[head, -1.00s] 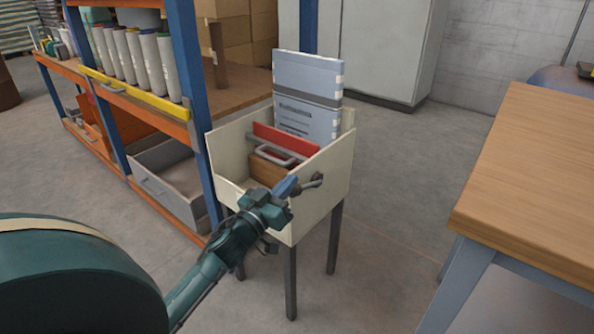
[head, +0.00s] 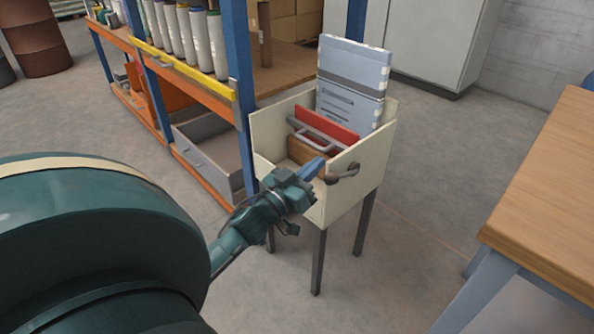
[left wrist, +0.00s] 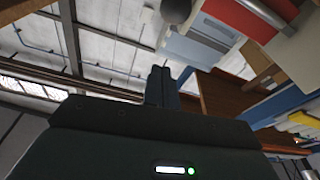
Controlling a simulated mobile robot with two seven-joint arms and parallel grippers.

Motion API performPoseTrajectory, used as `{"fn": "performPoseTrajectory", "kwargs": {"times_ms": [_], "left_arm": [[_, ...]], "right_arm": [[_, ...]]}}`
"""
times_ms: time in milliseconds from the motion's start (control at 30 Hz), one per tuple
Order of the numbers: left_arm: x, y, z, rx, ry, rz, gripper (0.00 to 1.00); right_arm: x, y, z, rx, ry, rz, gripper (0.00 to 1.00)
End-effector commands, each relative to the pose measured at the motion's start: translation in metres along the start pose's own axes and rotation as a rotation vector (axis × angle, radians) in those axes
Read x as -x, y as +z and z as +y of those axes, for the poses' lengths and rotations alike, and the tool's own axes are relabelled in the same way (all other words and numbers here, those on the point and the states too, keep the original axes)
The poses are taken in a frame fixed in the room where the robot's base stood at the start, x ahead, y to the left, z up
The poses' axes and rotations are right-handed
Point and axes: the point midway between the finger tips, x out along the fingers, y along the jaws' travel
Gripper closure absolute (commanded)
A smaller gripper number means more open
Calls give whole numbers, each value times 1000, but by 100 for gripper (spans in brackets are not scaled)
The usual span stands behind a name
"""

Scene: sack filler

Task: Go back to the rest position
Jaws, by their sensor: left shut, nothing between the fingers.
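My left gripper (head: 312,168) is shut and empty. In the head view it overlaps the near side of a cream sack-filler bin on legs (head: 352,190), just left of a dark lever or knob (head: 345,173) on the bin's front; I cannot tell whether they touch. In the left wrist view the shut fingers (left wrist: 161,82) point up toward the ceiling, with nothing between them. A round dark knob shows at the top of that view (left wrist: 176,10). My right gripper is not in view.
The bin holds a grey-blue panel (head: 352,75), a red plate (head: 328,126) and a wooden block (head: 306,152). A blue and orange shelf (head: 236,60) with a grey drawer (head: 205,160) stands to the left. A wooden table (head: 550,185) is at the right. Floor between is clear.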

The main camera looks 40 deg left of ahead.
Motion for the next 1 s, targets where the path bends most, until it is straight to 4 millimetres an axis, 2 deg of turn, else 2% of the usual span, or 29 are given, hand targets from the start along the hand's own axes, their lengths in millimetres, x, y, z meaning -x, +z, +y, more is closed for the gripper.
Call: {"fn": "performPoseTrajectory", "kwargs": {"times_ms": [100, 300, 667, 767, 1000], "left_arm": [[24, -4, 1, 1, -1, -3, 100], [47, -8, 1, 1, -1, -1, 100], [52, -10, 2, 0, 0, 1, 100], [49, -24, 4, 0, 0, 2, 100], [36, -89, 14, 0, 0, 1, 100]], "right_arm": [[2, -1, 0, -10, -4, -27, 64], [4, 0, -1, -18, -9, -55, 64], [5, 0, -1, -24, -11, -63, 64], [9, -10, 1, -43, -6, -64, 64], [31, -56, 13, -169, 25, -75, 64]]}}
